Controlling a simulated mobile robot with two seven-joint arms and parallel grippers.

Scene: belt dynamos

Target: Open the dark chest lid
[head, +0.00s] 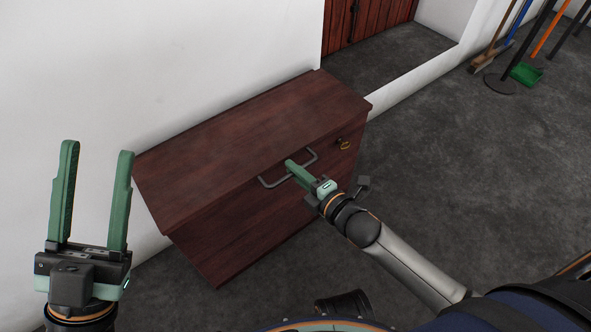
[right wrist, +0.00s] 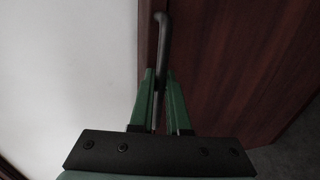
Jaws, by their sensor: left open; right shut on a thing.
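The dark reddish-brown wooden chest (head: 250,235) stands against the white wall, and its lid (head: 250,125) looks closed. A grey bar handle (head: 270,183) sits at the front edge of the lid. My right gripper (head: 291,166) is at the handle and shut on it. In the right wrist view, the handle (right wrist: 162,45) runs between the two green fingers of that gripper (right wrist: 160,85). My left gripper (head: 97,150) is open and empty, upright to the left of the chest and apart from it.
A brass-coloured latch or lock (head: 344,144) is on the chest front, right of the handle. Brooms and a green dustpan (head: 526,74) stand far off at the upper right. The grey floor (head: 450,170) right of the chest is clear. The white wall (head: 150,60) is close behind the chest.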

